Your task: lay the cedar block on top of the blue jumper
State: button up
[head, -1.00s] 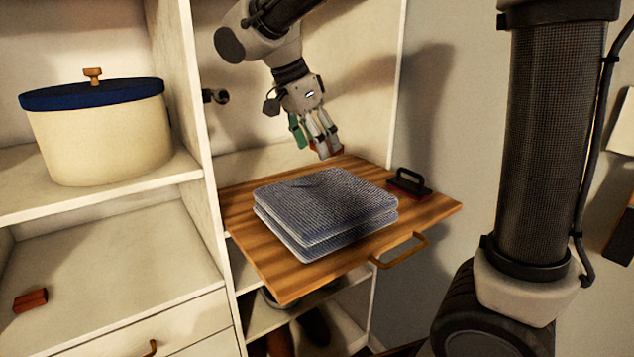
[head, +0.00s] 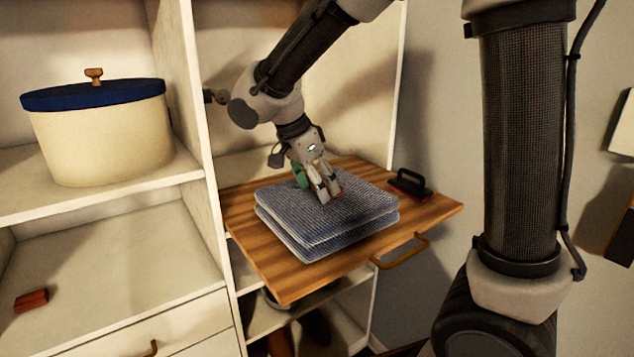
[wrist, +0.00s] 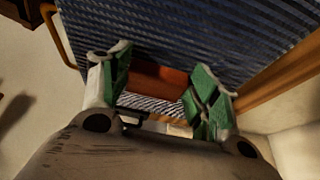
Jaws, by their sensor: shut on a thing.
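The blue jumper (head: 285,215) lies folded in a thick stack on the pulled-out wooden board. It fills much of the wrist view (wrist: 200,30). My gripper (head: 328,194) is over the jumper's middle, pointing down, with its fingertips at or just above the top layer. The green finger pads (wrist: 160,88) are shut on the red-brown cedar block (wrist: 158,80). In the head view the fingers hide most of the block. I cannot tell whether the block touches the jumper.
The wooden board (head: 408,222) has a handle in front. A black-handled brush (head: 410,184) stands at its right back corner. A similar red-brown block (head: 31,300) lies on the lower left shelf. A cream box with a blue lid (head: 95,130) and an upright cabinet panel stand left.

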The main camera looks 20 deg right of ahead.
jog(key=o, duration=0.9)
jog(key=shift+c, duration=0.2)
jog(key=v, duration=1.2)
jog(key=s+d+n+y, duration=0.2)
jog(key=s+d+n, duration=0.45)
jog(key=d, duration=0.65)
jog(key=s+d+f+n+t+y, duration=0.1)
jog(key=s+d+f+n, duration=0.1)
jog(key=s+d+n, duration=0.2)
jog(key=s+d+f+n+t+y, duration=0.1)
jog(key=s+d+f+n+t, duration=0.1)
jog(key=s, duration=0.6)
jog(key=d+f+n, duration=0.1)
jog(key=d+n, duration=0.1)
jog(key=shift+d+f, duration=0.25)
jog(key=shift+d, duration=0.05)
jog(key=shift+s, duration=0.1)
